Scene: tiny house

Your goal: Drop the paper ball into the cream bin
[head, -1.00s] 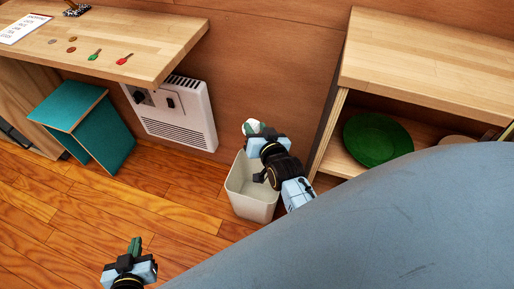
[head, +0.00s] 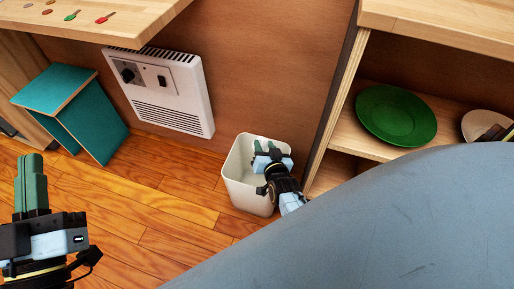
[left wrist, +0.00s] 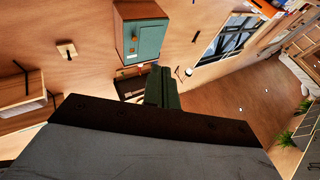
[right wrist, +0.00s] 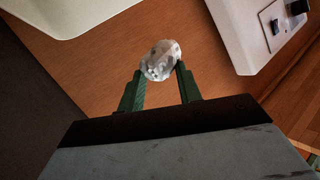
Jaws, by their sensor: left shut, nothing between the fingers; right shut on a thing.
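The cream bin (head: 249,195) stands on the floor beside the shelf unit. Part of its rim also shows at the upper left of the right wrist view (right wrist: 75,12). My right gripper (head: 263,147) is over the bin's opening in the head view. In the right wrist view its green fingers (right wrist: 160,76) are shut on the crumpled white paper ball (right wrist: 160,58), held at the fingertips. I cannot clearly make out the ball in the head view. My left gripper (head: 31,160) is shut and empty at the far left, pointing up; its closed fingers show in the left wrist view (left wrist: 161,86).
A white wall heater (head: 165,95) is left of the bin. A wooden shelf unit (head: 345,125) with a green plate (head: 396,115) is close on the right. A teal stool (head: 75,110) stands under the wooden counter (head: 120,20). The floor left of the bin is clear.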

